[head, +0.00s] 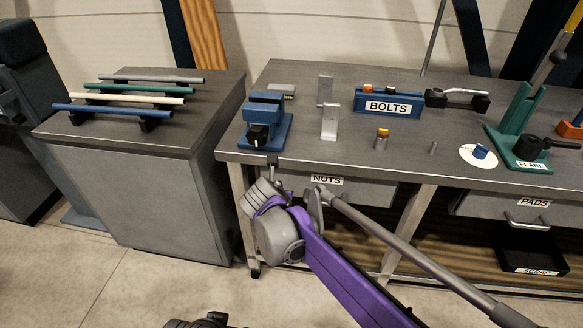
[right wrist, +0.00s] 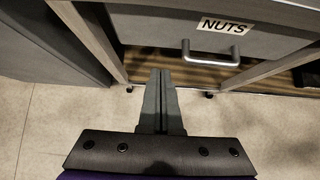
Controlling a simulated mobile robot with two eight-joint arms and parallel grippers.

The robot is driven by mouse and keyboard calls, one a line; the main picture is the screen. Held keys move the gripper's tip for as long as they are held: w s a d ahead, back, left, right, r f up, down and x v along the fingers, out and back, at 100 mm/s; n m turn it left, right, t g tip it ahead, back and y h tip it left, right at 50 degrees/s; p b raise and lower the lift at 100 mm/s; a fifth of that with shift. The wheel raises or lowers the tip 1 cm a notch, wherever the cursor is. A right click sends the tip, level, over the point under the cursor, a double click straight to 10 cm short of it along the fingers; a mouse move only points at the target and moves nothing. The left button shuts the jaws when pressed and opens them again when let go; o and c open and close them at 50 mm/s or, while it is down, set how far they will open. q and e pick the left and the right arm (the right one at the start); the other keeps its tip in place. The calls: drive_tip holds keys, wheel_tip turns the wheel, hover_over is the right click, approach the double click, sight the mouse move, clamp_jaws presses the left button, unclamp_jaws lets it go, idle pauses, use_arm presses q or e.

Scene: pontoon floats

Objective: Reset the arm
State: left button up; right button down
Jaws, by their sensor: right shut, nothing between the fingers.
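My right arm comes in from the lower right in the head view, with a purple link and a grey rounded wrist. My right gripper (head: 272,160) points up at the front edge of the workbench (head: 330,158), left of the NUTS drawer. In the right wrist view the two grey fingers of this gripper (right wrist: 160,75) lie together with nothing between them. They are in front of the gap under the bench, below and left of the NUTS drawer handle (right wrist: 211,53). I cannot tell whether they touch the bench.
A blue vise (head: 264,125), a BOLTS bin (head: 388,105) and a green FLARE tool (head: 520,130) stand on the bench. Several coloured tubes (head: 125,98) lie on a rack on the left cabinet (head: 150,190). The floor (head: 80,285) at lower left is clear.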

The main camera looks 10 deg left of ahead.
drive_tip(key=s+d+f+m+g, duration=0.1)
drive_tip(key=s+d+m, duration=0.5)
drive_tip(key=d+m, duration=0.3)
drive_tip(key=s+d+m+g, duration=0.1)
drive_tip(key=s+d+m, duration=0.5)
drive_tip(key=d, duration=0.4)
drive_tip(key=s+d+f+m+g, duration=0.1)
drive_tip(key=s+d+f+m, duration=0.25)
drive_tip(key=s+m, duration=0.35)
drive_tip(key=s+d+f+m+g, duration=0.1)
drive_tip(key=s+d+f+m, duration=0.1)
drive_tip(key=s+d+m, duration=0.35)
drive_tip(key=s+d+f+m, duration=0.2)
drive_tip(key=s+f+m, duration=0.1)
drive_tip(key=s+m, duration=0.55)
use_arm(q)
wheel_tip(320, 180, up, 17)
drive_tip(key=w+p, duration=0.2)
drive_tip(key=p, duration=1.3)
drive_tip(key=shift+t, duration=0.4)
use_arm(e)
drive_tip(key=w+r, duration=0.3)
drive_tip(key=r, duration=1.4)
drive_tip(key=shift+a+r, duration=0.15)
drive_tip(key=shift+a, duration=0.1)
